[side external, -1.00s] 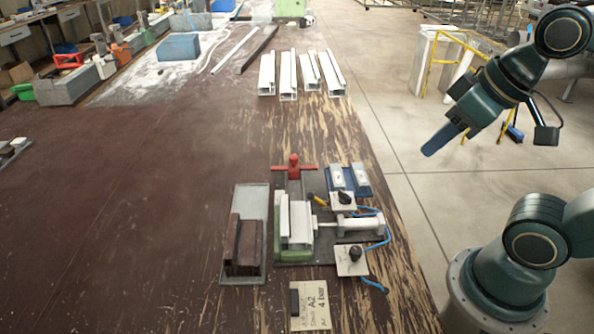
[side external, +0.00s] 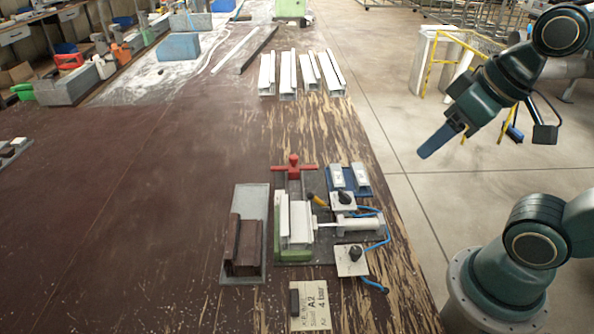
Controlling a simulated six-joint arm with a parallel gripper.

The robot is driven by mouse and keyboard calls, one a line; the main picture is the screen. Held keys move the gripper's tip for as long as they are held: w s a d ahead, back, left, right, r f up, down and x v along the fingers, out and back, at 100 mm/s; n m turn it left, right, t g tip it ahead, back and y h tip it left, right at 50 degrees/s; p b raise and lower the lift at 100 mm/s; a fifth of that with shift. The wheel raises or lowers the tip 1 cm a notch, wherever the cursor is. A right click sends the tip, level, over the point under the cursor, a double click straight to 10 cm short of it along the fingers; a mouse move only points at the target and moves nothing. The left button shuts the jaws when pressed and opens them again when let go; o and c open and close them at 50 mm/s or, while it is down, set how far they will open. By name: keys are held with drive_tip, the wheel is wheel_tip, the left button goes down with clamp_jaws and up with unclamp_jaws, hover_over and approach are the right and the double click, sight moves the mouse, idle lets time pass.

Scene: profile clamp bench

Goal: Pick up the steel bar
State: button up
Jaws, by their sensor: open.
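A small dark bar (side external: 294,303) lies on a printed card at the front of the bench and may be the steel bar. A long grey bar (side external: 257,48) lies far back on the bench; I cannot tell for certain which one is meant. My gripper (side external: 437,141) hangs at the right over the floor, beyond the bench edge. It points down and left, is open and empty, and is well apart from both bars. Its fingers overlap in this view, so the gap between them is hidden.
A clamp fixture (side external: 294,222) with a red handle and a white cylinder stands near the bench's right edge. A tray (side external: 256,200) with a brown profile is left of it. Several white profiles (side external: 290,78) lie behind. The bench's left middle is clear.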

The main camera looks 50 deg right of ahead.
drive_tip(key=w, duration=0.1)
drive_tip(key=m+g, duration=0.6)
drive_tip(key=m, duration=0.3)
hover_over(360, 173)
drive_tip(key=shift+w+a+f, duration=0.1)
drive_tip(key=shift+f, duration=10.35)
drive_tip(key=shift+s+f, duration=0.2)
drive_tip(key=shift+f, duration=2.4)
